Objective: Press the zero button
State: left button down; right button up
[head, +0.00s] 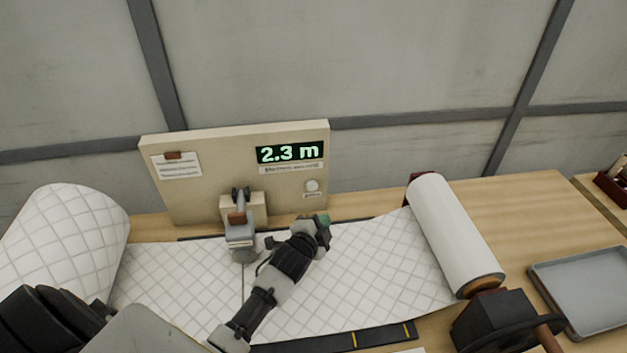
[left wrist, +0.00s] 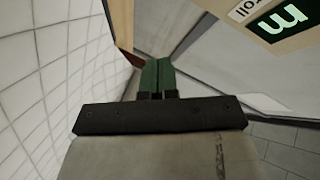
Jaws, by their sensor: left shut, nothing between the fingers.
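The beige panel (head: 215,150) stands upright behind the quilted wadding. Its display (head: 290,152) reads "2.3 m". A round white button (head: 312,186) sits on the panel's lower right, with a small label beneath it that is too small to read. My left gripper (head: 323,222) is shut and empty, in front of and a little below the button in the head view, apart from it as far as I can tell. Its green fingertips (left wrist: 157,76) lie together in the left wrist view, where part of the display (left wrist: 283,20) shows but the button does not. My right gripper is not in view.
A grey measuring device (head: 240,232) rests on the wadding sheet (head: 370,265) left of my left gripper. A large quilted roll (head: 65,230) lies at left. A white roll (head: 455,235) with a dark crank box (head: 490,318) is at right, beside a grey tray (head: 590,290).

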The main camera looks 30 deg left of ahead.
aim_at(312, 186)
pick_arm(q)
jog(key=w+a+b, duration=0.1)
jog(key=w, duration=0.1)
jog(key=w+a+b, duration=0.1)
jog(key=w+a, duration=0.1)
jog(key=w+a+b, duration=0.2)
jog(key=shift+w+a, duration=0.15)
jog(key=shift+w, duration=0.25)
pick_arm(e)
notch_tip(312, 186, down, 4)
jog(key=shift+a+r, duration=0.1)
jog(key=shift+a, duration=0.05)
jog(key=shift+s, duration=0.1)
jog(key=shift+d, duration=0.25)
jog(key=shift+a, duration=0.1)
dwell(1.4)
pick_arm(q)
jog(key=shift+w+a, duration=0.25)
jog(key=shift+w, duration=0.1)
